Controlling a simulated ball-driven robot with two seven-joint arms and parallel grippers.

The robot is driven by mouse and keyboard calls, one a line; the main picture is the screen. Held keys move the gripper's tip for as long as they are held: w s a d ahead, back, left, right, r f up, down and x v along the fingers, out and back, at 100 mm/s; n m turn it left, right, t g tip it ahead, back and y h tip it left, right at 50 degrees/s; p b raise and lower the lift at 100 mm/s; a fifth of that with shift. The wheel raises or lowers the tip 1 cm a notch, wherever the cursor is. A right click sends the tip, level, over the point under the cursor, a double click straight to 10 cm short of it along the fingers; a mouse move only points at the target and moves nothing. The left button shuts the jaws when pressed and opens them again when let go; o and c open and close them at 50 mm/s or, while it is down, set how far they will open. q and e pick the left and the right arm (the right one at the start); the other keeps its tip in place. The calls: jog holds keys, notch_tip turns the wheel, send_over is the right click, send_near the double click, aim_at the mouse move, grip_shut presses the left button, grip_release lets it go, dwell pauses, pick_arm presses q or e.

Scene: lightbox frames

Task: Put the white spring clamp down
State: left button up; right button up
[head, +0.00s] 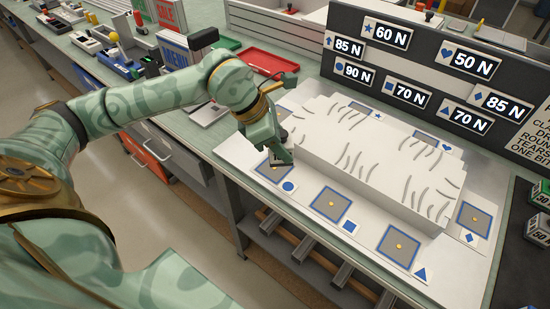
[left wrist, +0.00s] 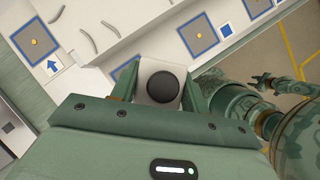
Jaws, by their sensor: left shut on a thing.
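My left gripper (head: 283,158) is low over the near left part of the bench, beside the big slotted white block (head: 365,160). Its fingers are just at the blue-edged square pad (head: 268,172) by the blue circle card (head: 289,187). In the left wrist view the fingers close around a white piece with a round black disc, the white spring clamp (left wrist: 163,86). In the head view the fingers mostly hide the clamp, and I cannot tell whether it touches the pad.
More pads with yellow dots lie along the block, by a square card (head: 350,226), a triangle card (head: 421,274) and a diamond card (head: 470,238). A dark board (head: 430,85) with force labels stands behind; its circle label reads 90 N. A red tray (head: 265,62) lies farther back.

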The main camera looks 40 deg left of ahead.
pick_arm(q)
jog(key=a+f, duration=0.1)
jog(key=w+a+f, duration=0.1)
jog(key=f, duration=0.1)
jog(key=w+a+f+b, duration=0.1)
jog(key=f, duration=0.1)
jog(key=shift+w+a+f, duration=0.1)
jog(key=shift+w+f, duration=0.05)
notch_tip(320, 180, down, 3)
jog(key=shift+a+f+b, duration=0.1)
jog(key=shift+f+b, duration=0.1)
jog(key=shift+b, duration=0.3)
jog(key=o, duration=1.2)
jog(key=shift+c, duration=0.2)
jog(key=shift+r, duration=0.1)
jog(key=p+v, duration=0.2)
jog(key=v, duration=1)
jog(key=shift+w, duration=0.1)
